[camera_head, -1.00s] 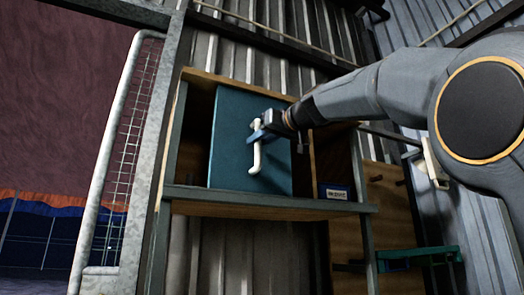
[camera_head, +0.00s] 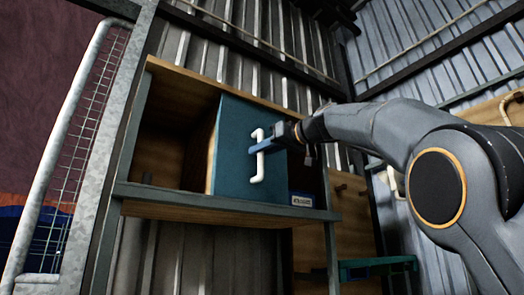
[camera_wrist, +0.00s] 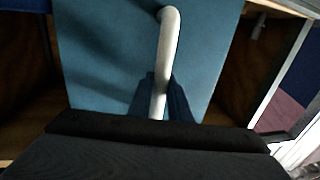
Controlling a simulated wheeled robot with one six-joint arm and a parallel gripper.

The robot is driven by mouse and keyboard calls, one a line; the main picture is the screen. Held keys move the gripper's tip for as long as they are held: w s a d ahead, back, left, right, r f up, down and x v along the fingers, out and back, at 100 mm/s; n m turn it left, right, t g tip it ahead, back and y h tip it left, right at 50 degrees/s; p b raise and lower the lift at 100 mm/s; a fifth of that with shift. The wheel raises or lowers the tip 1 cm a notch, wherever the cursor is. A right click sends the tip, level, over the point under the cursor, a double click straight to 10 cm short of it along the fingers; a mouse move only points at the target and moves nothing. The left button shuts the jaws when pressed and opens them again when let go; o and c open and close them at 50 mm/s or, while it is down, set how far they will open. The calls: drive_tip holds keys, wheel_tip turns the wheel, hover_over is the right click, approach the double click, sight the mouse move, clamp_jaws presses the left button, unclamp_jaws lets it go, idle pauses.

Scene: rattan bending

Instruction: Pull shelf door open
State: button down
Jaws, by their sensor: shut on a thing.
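The shelf door (camera_head: 232,165) is a teal panel on a wooden shelf box. It stands partly slid or swung, with a dark open compartment showing to its left. A white bar handle (camera_head: 258,171) is fixed upright on the door. My gripper (camera_head: 262,146), with blue fingers, is shut around the handle's upper-middle part. In the wrist view the door (camera_wrist: 105,60) fills the middle, and the handle (camera_wrist: 168,45) runs down between the blue fingers (camera_wrist: 160,98). The lower handle is hidden behind my dark gripper body there.
The shelf frame (camera_head: 220,206) has a metal front rail below the door. A small labelled blue box (camera_head: 301,199) sits right of the door. A white-framed mesh panel (camera_head: 75,140) stands at the left. A green bracket (camera_head: 375,266) is at lower right.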

drive_tip(key=c, duration=1.6)
unclamp_jaws()
drive_tip(key=shift+c, duration=0.2)
drive_tip(key=shift+d, duration=0.1)
drive_tip(key=b+v, duration=0.3)
drive_tip(key=v, duration=0.4)
drive_tip(key=shift+s+d, duration=0.2)
drive_tip(key=shift+d, duration=0.05)
